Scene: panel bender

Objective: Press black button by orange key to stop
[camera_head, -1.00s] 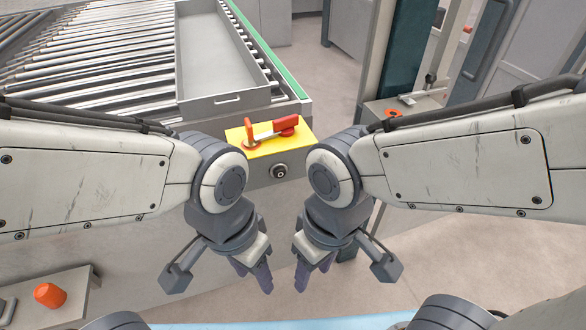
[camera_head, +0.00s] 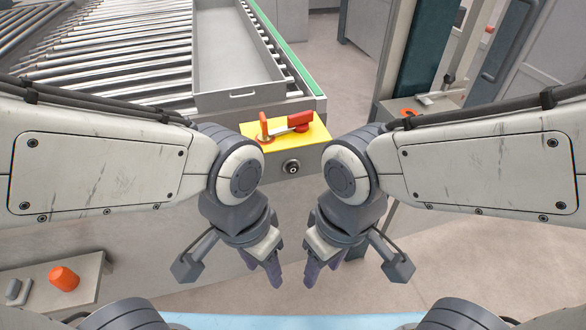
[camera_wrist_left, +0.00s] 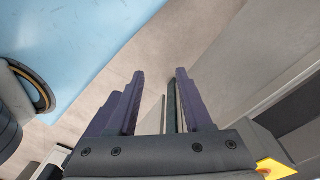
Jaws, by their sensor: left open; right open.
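A small round black button (camera_head: 291,166) with a pale center sits on the grey front face of the conveyor housing. Above it lies a yellow plate (camera_head: 314,134) carrying a red-orange key-like handle (camera_head: 287,127). My left gripper (camera_head: 263,268) hangs open and empty, below and left of the button in the picture. My right gripper (camera_head: 322,268) hangs open and empty, below and right of it. Neither appears to touch anything. The left wrist view shows the left fingers (camera_wrist_left: 160,75) apart with nothing between them, and a corner of the yellow plate (camera_wrist_left: 277,168) at lower right.
The roller conveyor (camera_head: 110,70) with a grey tray (camera_head: 240,98) stands behind the plate. A ledge with an orange knob (camera_head: 64,279) is at lower left. Another orange part (camera_head: 410,112) sits on a stand at right. Open floor (camera_head: 450,250) lies at right.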

